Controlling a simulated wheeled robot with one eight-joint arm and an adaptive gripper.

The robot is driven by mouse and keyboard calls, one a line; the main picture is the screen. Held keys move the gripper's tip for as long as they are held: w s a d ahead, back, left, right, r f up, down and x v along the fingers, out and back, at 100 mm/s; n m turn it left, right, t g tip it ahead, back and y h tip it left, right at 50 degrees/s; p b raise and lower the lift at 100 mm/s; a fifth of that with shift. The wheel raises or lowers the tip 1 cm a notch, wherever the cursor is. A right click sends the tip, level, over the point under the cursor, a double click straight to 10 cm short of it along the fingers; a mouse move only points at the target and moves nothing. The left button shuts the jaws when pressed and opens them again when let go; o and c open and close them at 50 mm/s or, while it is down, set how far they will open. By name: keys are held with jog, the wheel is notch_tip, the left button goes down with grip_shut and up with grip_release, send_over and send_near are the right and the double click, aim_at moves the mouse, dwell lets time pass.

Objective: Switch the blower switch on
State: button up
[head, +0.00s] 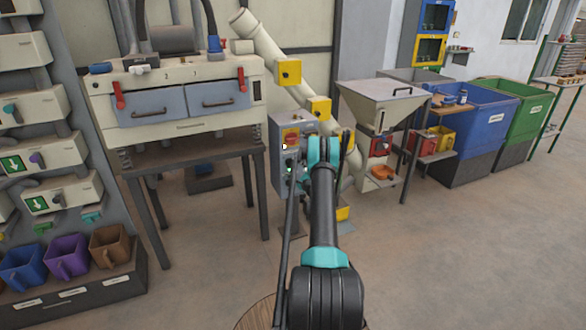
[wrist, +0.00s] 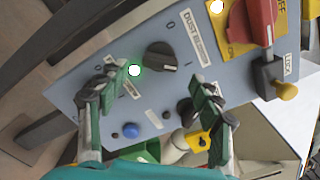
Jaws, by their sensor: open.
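The grey-blue control box (head: 279,163) stands on a post in the middle of the head view. In the wrist view its panel (wrist: 80,92) fills the middle. A black rotary knob (wrist: 160,56) there has a white mark towards its right end. A label (wrist: 195,45) beside it starts with "DUST"; the rest is hard to read. A second black knob (wrist: 186,110) is partly hidden by the right finger. My gripper (wrist: 167,92) is open and empty in front of the panel, its fingers on either side below the first knob. My gripper (head: 322,150) partly covers the box in the head view.
A sloping pipe (head: 262,42) and a hopper (head: 383,103) stand close by.

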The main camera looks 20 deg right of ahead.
jog(key=s, duration=0.7)
jog(key=shift+s, duration=0.15)
jog(key=shift+d, duration=0.1)
dwell(0.6)
